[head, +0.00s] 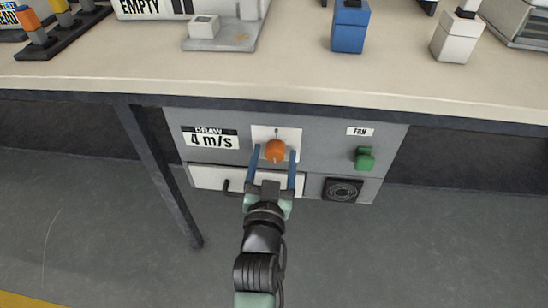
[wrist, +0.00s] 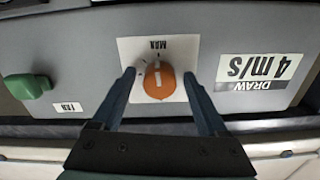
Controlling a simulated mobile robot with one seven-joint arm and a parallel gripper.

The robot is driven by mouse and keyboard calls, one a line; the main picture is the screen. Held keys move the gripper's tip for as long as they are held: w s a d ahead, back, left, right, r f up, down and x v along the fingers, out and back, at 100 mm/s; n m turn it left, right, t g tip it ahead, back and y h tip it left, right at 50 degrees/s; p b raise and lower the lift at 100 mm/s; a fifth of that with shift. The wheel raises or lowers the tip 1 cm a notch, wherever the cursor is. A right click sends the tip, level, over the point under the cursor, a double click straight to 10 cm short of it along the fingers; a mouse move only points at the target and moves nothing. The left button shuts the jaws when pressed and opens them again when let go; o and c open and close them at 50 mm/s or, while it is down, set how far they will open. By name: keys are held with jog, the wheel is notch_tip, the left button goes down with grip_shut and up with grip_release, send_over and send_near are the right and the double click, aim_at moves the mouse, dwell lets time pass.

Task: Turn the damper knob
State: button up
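The orange damper knob (head: 275,151) sits on a white plate on the grey panel under the bench. In the wrist view the knob (wrist: 159,80) carries a pale pointer line, and the plate (wrist: 176,47) has tick marks and the upside-down word "MAX". My gripper (head: 273,152) is open, with one blue finger on each side of the knob. In the wrist view my gripper (wrist: 160,74) also has a visible gap between each finger and the knob. Nothing is held. Whether the fingertips reach the plate, I cannot tell.
A "DRAW 4 m/s" label (head: 210,138) is left of the knob. A white drawer front (head: 207,178) with a dark handle is below. The bench top (head: 300,75) overhangs the panel.

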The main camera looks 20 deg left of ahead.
grip_shut()
jog(key=shift+n, duration=0.3)
jog(key=shift+r+n+p, duration=0.1)
jog(key=shift+n+p, duration=0.7)
jog(key=shift+p, duration=0.05)
jog(key=n+p, duration=0.1)
jog(key=n, duration=0.2)
jog(key=shift+d+n+p, duration=0.1)
jog(key=shift+n+p, duration=0.2)
jog(key=n+p, duration=0.1)
jog(key=n, duration=0.5)
jog(key=shift+d, duration=0.1)
jog(key=shift+o, duration=0.5)
grip_release()
